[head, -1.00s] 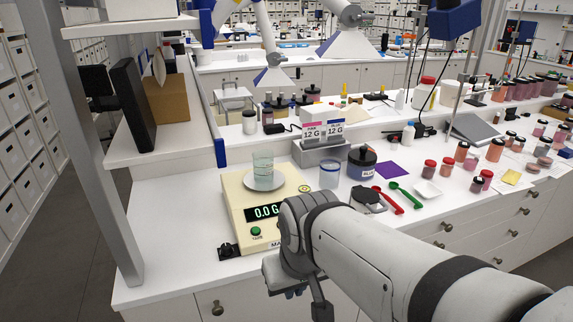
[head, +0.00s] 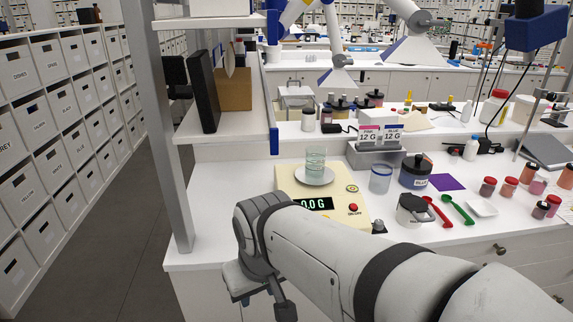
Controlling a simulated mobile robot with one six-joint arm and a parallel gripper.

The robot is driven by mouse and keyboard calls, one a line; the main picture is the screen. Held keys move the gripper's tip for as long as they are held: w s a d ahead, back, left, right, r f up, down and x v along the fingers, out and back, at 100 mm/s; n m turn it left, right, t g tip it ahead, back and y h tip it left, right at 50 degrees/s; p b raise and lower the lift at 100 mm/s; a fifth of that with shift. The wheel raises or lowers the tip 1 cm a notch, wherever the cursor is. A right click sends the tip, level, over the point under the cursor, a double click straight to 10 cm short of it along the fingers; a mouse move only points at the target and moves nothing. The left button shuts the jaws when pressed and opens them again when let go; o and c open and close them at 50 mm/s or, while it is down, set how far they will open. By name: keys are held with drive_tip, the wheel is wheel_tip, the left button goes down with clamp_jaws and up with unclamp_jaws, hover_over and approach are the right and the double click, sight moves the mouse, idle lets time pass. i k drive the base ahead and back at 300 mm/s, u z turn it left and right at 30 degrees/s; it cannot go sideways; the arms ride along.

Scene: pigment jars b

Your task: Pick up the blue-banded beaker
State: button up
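The blue-banded beaker (head: 381,179) is a small clear glass with a blue band near its rim. It stands upright on the white counter, just right of the cream scale (head: 284,180). A second clear, greenish beaker (head: 315,159) stands on a white dish on the scale, whose display reads about 0.0 G. My gripper (head: 245,297) is at the lower left, in front of the counter's front edge and well apart from the blue-banded beaker.
Right of the beaker are a dark jar with a blue label (head: 415,172), a lidded jar (head: 412,210), a red spoon (head: 437,210) and a green spoon (head: 457,209). The price-like card stand (head: 374,155) is behind. A shelf post (head: 165,130) rises at the left.

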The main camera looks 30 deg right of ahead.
sight(380, 181)
drive_tip(key=u, duration=1.45)
drive_tip(key=k, duration=1.8)
drive_tip(key=z, duration=2.7)
drive_tip(key=i, duration=1.4)
